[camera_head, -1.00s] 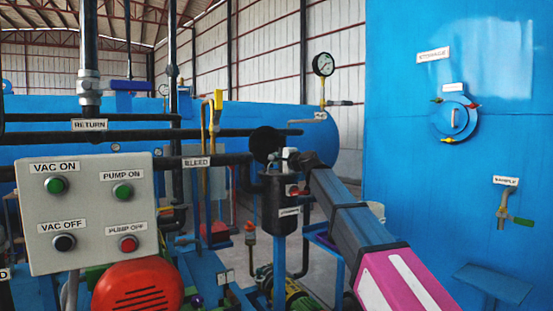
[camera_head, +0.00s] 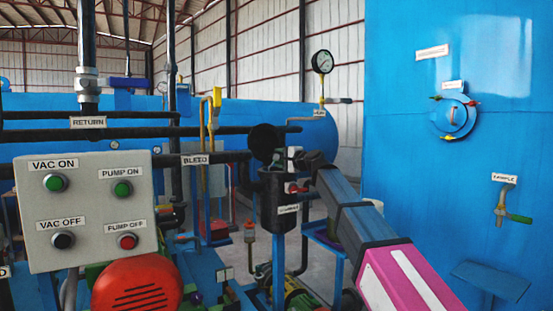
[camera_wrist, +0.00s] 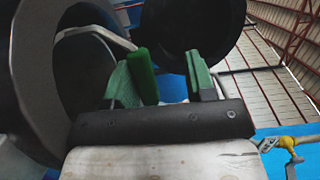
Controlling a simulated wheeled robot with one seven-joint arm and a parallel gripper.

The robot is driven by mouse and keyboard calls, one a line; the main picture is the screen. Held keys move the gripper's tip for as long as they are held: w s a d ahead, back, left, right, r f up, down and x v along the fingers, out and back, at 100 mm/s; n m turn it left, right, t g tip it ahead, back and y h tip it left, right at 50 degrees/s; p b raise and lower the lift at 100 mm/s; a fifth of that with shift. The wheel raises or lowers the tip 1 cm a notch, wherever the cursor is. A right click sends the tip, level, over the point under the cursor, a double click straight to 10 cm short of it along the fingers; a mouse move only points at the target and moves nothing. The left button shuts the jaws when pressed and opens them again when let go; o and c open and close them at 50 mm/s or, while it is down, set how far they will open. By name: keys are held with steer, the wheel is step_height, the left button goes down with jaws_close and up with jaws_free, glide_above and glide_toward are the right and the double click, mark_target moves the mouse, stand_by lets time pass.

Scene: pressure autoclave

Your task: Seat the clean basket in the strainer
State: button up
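The strainer (camera_head: 274,205) is a black upright cylinder with its round black lid (camera_head: 265,141) swung up. My gripper (camera_head: 287,160) is at the strainer's top, on the right side of its mouth. In the wrist view my gripper (camera_wrist: 172,80) has two green fingers standing apart, with blue background showing between them. A thick grey ring (camera_wrist: 28,85) around a dark opening fills the left, probably the strainer mouth. A thin pale metal bar (camera_wrist: 100,33) bends from that opening towards the left finger; it may be the basket's handle. The basket's body cannot be made out.
A control panel (camera_head: 90,210) with push buttons and a red motor cover (camera_head: 137,287) stand at the left. Black pipes (camera_head: 120,135) run behind. A gauge (camera_head: 322,62) rises behind the strainer. A blue storage tank (camera_head: 460,150) stands at the right.

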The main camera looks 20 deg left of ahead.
steer(key=v, duration=0.7)
steer(key=shift+s+d, duration=0.25)
steer(key=shift+d, duration=0.05)
